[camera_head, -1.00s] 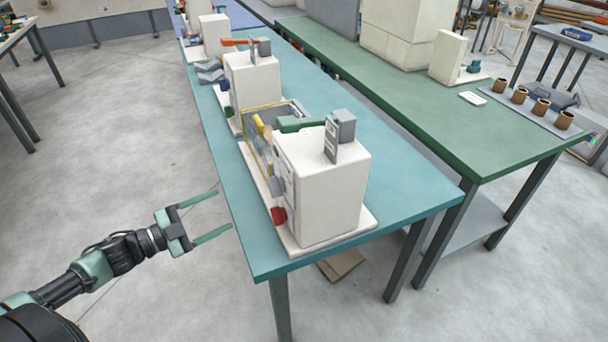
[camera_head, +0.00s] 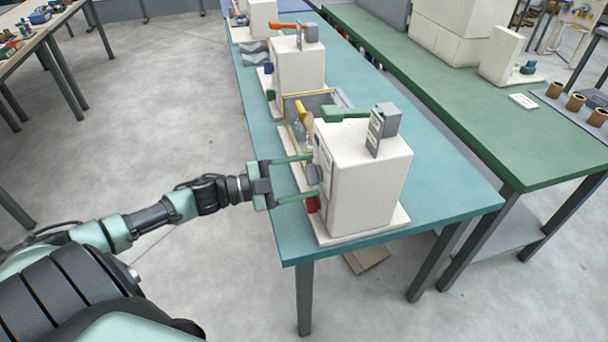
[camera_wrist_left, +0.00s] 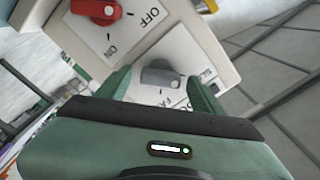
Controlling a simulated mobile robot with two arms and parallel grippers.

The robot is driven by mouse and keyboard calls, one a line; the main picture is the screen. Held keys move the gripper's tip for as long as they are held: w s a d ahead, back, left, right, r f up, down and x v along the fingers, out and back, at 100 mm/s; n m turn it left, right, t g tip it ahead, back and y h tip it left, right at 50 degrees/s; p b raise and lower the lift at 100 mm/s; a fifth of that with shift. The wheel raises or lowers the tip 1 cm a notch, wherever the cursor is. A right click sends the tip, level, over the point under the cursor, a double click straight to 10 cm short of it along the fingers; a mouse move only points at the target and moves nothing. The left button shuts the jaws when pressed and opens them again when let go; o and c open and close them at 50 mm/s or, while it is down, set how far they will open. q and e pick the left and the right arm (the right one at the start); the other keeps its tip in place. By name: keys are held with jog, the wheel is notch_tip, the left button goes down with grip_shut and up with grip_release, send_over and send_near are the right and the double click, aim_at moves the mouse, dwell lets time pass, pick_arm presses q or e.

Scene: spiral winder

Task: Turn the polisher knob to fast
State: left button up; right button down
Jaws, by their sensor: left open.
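The nearest white box-shaped machine (camera_head: 367,180) stands on the blue-green table. A grey knob (camera_head: 312,174) and a red knob (camera_head: 313,204) are on its left face. In the left wrist view the grey knob (camera_wrist_left: 160,75) sits on a white label plate whose lettering is partly cut off. The red knob (camera_wrist_left: 97,11) sits on a plate marked OFF and ON. My left gripper (camera_head: 314,177) is open at this face, its fingers on either side of the grey knob. I cannot tell whether they touch it. My right gripper is out of view.
The blue-green table (camera_head: 447,207) holds more white machines behind the nearest one, including one with an orange handle (camera_head: 290,25). A green table (camera_head: 463,141) runs parallel on the right. The floor left of the table is clear.

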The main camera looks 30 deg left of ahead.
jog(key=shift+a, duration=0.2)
pick_arm(q)
jog(key=shift+c, duration=1.2)
jog(key=c, duration=1.1)
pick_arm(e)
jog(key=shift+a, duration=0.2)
pick_arm(q)
jog(key=shift+m, duration=0.4)
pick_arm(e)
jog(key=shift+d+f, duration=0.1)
pick_arm(q)
jog(key=shift+f+m+b, duration=0.2)
jog(key=shift+m+b, duration=1.65)
jog(key=shift+m, duration=1.9)
jog(key=shift+f+m+b, duration=0.15)
jog(key=shift+m+b, duration=1.65)
jog(key=shift+m, duration=1.95)
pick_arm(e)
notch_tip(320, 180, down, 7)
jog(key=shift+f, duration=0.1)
